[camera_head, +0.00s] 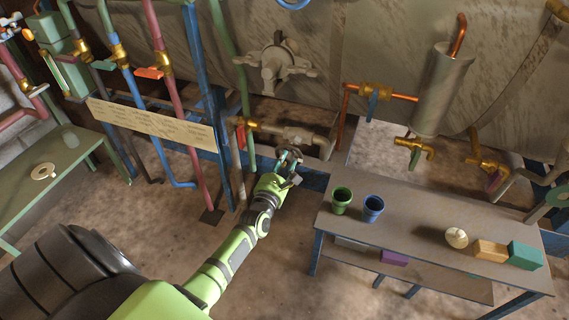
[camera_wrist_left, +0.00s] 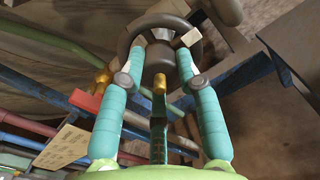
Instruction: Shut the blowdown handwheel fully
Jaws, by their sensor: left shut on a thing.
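The blowdown handwheel is a small dark grey-brown ring with a hub. In the left wrist view, its rim (camera_wrist_left: 158,20) shows at the top, with a small pale tab on its right side. In the head view, the handwheel (camera_head: 291,154) is small and partly hidden by my gripper, below a grey pipe fitting. My left gripper (camera_head: 284,168) is shut on the handwheel. In the left wrist view, the teal fingers of my left gripper (camera_wrist_left: 163,62) reach to the wheel on either side of its hub. My right gripper is not in view.
A work table (camera_head: 420,232) stands on the right with a green cup (camera_head: 342,200), a blue cup (camera_head: 373,208) and blocks. Coloured pipes and a beige label board (camera_head: 150,125) are left of my arm. A green bench (camera_head: 50,185) stands far left.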

